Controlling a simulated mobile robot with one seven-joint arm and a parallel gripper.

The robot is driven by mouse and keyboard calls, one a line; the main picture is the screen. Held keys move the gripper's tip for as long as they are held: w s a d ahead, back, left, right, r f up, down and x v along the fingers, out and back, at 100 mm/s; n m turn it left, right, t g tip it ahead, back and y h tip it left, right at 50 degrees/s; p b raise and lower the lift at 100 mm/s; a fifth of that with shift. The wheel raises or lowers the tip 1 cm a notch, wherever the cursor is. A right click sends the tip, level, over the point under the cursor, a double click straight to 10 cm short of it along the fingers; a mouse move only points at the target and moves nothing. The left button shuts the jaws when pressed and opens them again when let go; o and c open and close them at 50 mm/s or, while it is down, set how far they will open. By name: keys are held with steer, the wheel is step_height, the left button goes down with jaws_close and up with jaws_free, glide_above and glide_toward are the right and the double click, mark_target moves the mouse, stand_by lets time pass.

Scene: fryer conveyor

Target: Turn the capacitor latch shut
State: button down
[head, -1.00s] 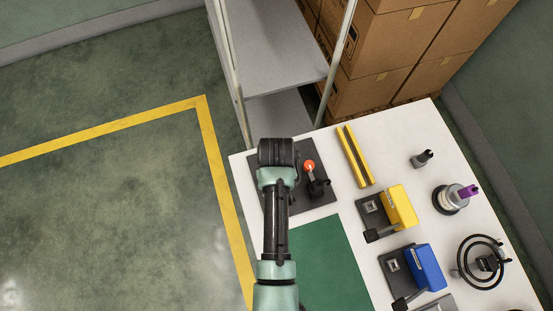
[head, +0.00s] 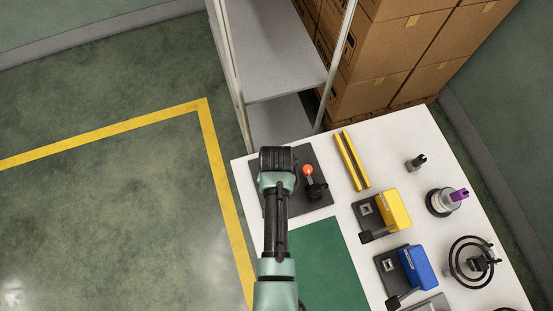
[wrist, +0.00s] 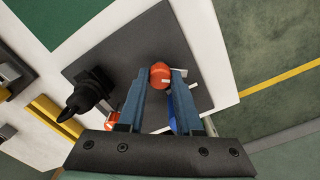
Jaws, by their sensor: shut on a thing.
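A dark grey plate (head: 318,208) lies at the table's far left corner and fills the middle of the wrist view (wrist: 165,40). My gripper (wrist: 160,77) is over it, its two blue fingers shut on a round orange-red knob (wrist: 160,73) with a pale mark, which looks like the latch's handle. A second orange-red part (wrist: 112,120) with a white end shows left of the fingers; a blue part (wrist: 172,112) is partly hidden behind the right finger. A black fixture (wrist: 92,92) stands at the plate's edge. In the head view my arm hides the gripper and held knob.
A yellow bar (head: 352,161) lies right of the plate. A green mat (head: 325,262) lies nearer. Grey shelving (head: 285,80) rises behind the table.

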steer(key=m+p, duration=0.2)
steer(key=m, duration=0.3)
steer(key=shift+r+m, duration=0.15)
steer(key=shift+m, duration=0.15)
steer(key=m+p, duration=0.1)
steer(key=m, duration=0.4)
steer(key=shift+m, duration=0.3)
steer(key=c, duration=0.6)
jaws_free()
step_height(320, 180, up, 13)
steer(key=shift+f, duration=0.1)
stand_by(0.6)
